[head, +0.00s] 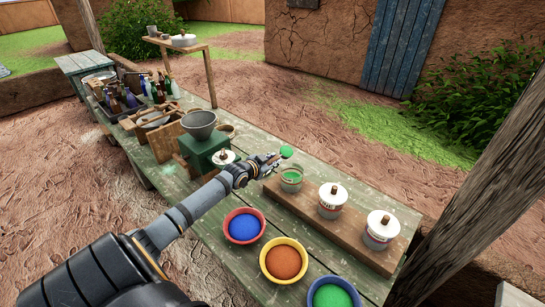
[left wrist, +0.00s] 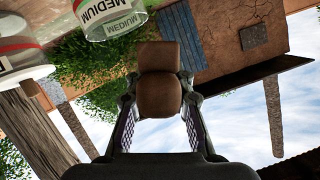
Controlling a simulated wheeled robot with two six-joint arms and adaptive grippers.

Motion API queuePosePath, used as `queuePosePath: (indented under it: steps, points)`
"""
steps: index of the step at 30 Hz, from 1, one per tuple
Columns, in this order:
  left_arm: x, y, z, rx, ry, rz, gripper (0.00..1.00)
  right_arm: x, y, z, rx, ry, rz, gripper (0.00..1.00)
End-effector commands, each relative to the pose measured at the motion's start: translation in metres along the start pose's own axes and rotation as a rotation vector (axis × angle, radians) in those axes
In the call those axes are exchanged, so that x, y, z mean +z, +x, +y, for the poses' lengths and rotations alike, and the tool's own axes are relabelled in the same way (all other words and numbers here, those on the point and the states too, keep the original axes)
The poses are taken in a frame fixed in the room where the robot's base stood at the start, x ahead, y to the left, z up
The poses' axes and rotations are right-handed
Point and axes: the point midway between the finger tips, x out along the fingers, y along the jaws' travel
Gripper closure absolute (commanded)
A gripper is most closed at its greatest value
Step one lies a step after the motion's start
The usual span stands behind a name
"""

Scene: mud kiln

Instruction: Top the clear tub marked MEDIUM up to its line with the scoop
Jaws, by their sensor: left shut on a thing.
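The clear tub marked MEDIUM (head: 291,180) stands open on a wooden plank, with green powder inside. Its label shows in the left wrist view (left wrist: 112,22); how the powder lies against its line is too small to tell. My left gripper (head: 268,162) is shut on the scoop's brown handle (left wrist: 159,95). The scoop (head: 286,152) carries a heap of green powder and appears just above and behind the open tub in the head view, apart from its rim. My right gripper is not in view.
Two lidded tubs (head: 332,199) (head: 381,229) stand on the plank (head: 315,220). Red, yellow and blue bowls (head: 244,226) (head: 283,260) (head: 333,293) hold blue, orange-brown and green powder. A white lid (head: 222,157) lies by a green box with a funnel (head: 199,124). A post (head: 480,200) rises at right.

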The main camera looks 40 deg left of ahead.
Motion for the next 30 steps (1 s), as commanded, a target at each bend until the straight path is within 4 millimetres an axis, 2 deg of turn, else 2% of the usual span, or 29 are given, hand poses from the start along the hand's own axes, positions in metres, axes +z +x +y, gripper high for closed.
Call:
queuePosePath:
  steps: [11, 30]
  points:
    - [0.011, 0.004, 0.008, -0.081, 0.197, -0.001, 1.00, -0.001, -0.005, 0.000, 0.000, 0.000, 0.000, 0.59]
    - [0.024, 0.010, 0.017, -0.145, 0.351, 0.000, 1.00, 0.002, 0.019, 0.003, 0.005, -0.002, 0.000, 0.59]
